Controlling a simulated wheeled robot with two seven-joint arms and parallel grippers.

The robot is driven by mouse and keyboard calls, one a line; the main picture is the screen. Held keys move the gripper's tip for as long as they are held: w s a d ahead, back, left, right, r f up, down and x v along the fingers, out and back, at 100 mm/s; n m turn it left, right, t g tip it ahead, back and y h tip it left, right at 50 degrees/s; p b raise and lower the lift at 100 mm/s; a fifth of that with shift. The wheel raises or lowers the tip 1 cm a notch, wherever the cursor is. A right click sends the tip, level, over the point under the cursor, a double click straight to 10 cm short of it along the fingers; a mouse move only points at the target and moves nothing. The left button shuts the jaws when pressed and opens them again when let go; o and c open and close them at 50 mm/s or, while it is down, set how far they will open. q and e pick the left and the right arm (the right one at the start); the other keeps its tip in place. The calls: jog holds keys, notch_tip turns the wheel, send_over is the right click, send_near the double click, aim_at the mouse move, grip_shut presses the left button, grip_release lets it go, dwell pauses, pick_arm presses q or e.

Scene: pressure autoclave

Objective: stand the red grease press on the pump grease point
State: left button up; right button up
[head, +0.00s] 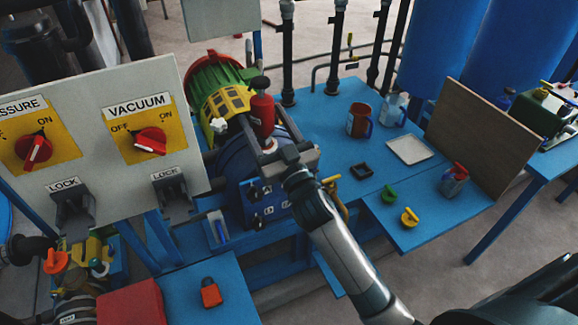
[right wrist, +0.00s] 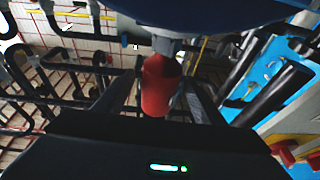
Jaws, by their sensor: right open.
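The red grease press (head: 262,113), a red cylinder with a black knob on top, stands upright at the top of the blue pump (head: 232,152). My right gripper (head: 268,146) is open at the press's lower part, with its fingers on either side. In the right wrist view, the red press (right wrist: 160,86) shows between the two dark fingers and meets a grey fitting (right wrist: 172,46) on the pump. The grease point under the press is mostly hidden by the gripper in the head view. My left gripper is not in view.
A panel (head: 105,110) with two red switches stands left of the pump. The blue table (head: 330,130) at right holds a brown mug (head: 359,120), a white tray (head: 409,149) and a small black tray (head: 362,171). Green and yellow valve pieces lie on the front shelf (head: 425,228).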

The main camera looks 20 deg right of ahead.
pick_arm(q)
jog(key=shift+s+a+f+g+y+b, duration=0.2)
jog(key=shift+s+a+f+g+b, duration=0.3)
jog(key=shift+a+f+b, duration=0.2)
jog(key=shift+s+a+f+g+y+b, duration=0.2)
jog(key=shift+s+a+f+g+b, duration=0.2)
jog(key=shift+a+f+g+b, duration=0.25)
pick_arm(e)
jog(key=v, duration=1.2)
jog(key=shift+s, duration=0.3)
jog(key=shift+f, duration=0.15)
